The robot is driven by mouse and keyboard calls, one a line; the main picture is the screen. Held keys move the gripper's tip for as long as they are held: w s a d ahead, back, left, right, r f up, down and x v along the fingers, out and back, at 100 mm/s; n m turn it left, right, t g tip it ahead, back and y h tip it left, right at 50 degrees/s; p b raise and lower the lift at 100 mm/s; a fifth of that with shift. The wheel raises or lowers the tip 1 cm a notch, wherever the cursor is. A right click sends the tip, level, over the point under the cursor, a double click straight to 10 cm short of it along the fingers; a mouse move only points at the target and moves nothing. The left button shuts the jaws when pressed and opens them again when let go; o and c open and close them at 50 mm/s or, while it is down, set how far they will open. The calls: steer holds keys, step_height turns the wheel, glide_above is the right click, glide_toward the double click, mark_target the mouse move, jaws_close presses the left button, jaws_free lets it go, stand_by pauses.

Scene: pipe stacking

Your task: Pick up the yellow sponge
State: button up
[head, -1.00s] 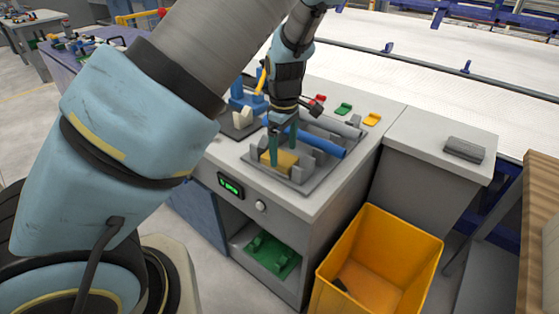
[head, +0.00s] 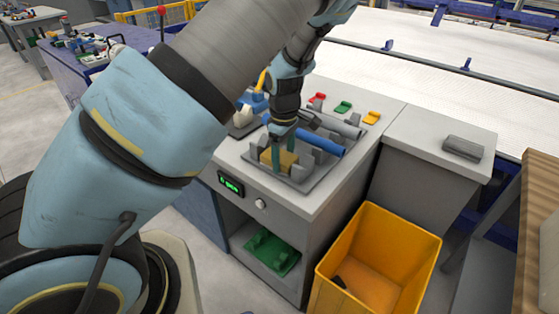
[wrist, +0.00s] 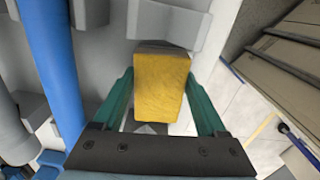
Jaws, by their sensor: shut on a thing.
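The yellow sponge (head: 286,159) is a small block at the front of the grey pipe rack (head: 300,184) on the workstation top. In the wrist view the sponge (wrist: 162,86) sits between the two green fingers of my gripper (wrist: 161,95). In the head view my gripper (head: 284,150) points down, its fingers on either side of the sponge. It is shut on the sponge. Whether the sponge is clear of the rack cannot be told.
A blue pipe (head: 322,141) and a grey pipe (head: 338,125) lie in the rack close to my gripper. Red (head: 317,98), green (head: 343,106) and orange (head: 372,117) pieces lie behind. A yellow bin (head: 362,222) stands on the floor at the right front.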

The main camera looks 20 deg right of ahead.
mark_target(283, 157)
steer(key=c, duration=0.4)
step_height(283, 157, up, 10)
steer(key=shift+b, duration=0.5)
